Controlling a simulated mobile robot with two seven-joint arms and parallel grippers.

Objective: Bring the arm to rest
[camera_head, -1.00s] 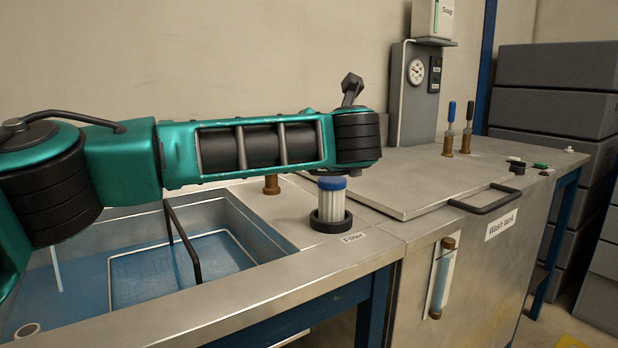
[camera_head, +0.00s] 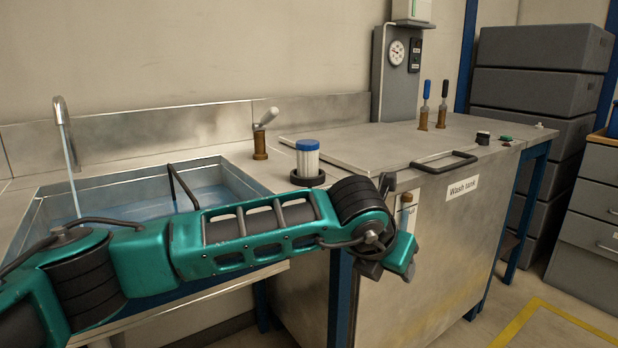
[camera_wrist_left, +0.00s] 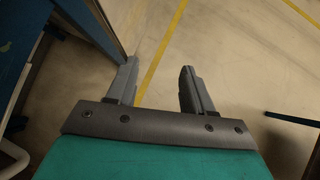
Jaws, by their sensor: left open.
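My left arm, teal and dark grey, comes in from the left in the head view and crosses in front of the sink and the bench front. Its wrist end hangs before the wash tank cabinet, and the fingers are not clearly visible there. In the left wrist view my left gripper (camera_wrist_left: 158,85) is open, with its two grey fingers apart and nothing between them. It points down at the bare floor (camera_wrist_left: 235,60). My right gripper is in neither view.
The sink (camera_head: 130,178) has water running from a tap (camera_head: 63,125). A blue-capped filter (camera_head: 307,158) stands in a dark ring on the bench. The wash tank lid (camera_head: 370,150) is closed, its handle (camera_head: 445,161) sticking out. Grey crates (camera_head: 540,85) stand at right. The floor ahead is clear.

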